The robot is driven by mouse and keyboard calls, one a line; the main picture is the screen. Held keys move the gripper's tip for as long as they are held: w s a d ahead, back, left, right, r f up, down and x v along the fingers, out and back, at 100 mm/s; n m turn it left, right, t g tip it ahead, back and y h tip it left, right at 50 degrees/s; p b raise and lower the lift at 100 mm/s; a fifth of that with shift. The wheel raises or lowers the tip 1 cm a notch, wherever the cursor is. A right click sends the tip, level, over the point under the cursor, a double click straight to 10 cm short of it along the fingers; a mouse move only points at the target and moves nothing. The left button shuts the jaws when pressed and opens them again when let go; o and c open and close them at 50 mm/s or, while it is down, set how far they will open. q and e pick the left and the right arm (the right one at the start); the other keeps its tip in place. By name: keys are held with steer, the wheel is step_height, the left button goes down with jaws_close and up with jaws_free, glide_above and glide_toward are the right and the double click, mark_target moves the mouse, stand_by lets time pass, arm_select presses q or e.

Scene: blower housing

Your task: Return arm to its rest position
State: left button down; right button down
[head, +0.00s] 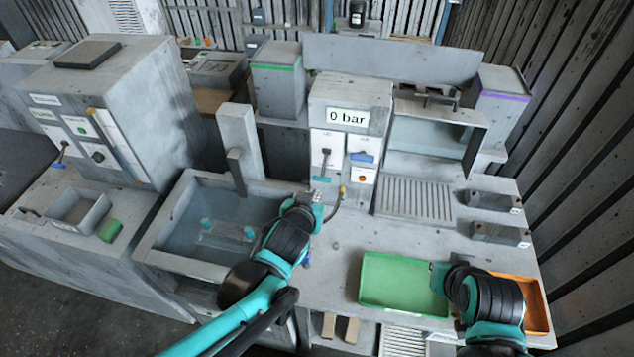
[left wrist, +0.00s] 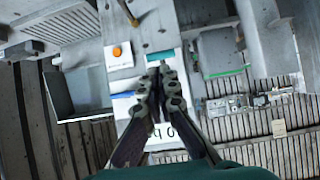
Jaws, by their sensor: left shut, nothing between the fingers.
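My left arm comes in from the lower left in the head view. Its gripper (head: 316,197) is shut and empty, in front of the grey panel box (head: 350,100) marked "0 bar", just below its levers. In the left wrist view the shut fingers (left wrist: 158,70) point over that panel, with the orange button (left wrist: 117,52) beside them. My right gripper (head: 438,268) is over the right end of the green tray (head: 390,283). Its fingers are too small to tell whether they are open or shut.
A sink basin (head: 165,235) with teal-ended parts in it lies under my left arm. An orange tray (head: 537,305) is beside my right arm. A short hose (head: 335,208) with a yellow fitting hangs close to the left gripper. The bench middle (head: 345,245) is clear.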

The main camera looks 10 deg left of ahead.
arm_select(q)
steer(key=s+r+p, duration=0.1)
steer(key=s, duration=0.4)
steer(key=s+a+f+g+b, duration=0.2)
steer(key=s+a+f+b, duration=0.1)
steer(key=f+b, duration=0.4)
steer(key=s+a+f+g+b, duration=0.2)
steer(key=s+a+f+b, duration=0.1)
steer(key=s+f+b, duration=0.2)
step_height(320, 180, down, 2)
steer(key=b, duration=0.3)
steer(key=shift+s+f, duration=0.2)
stand_by(1.3)
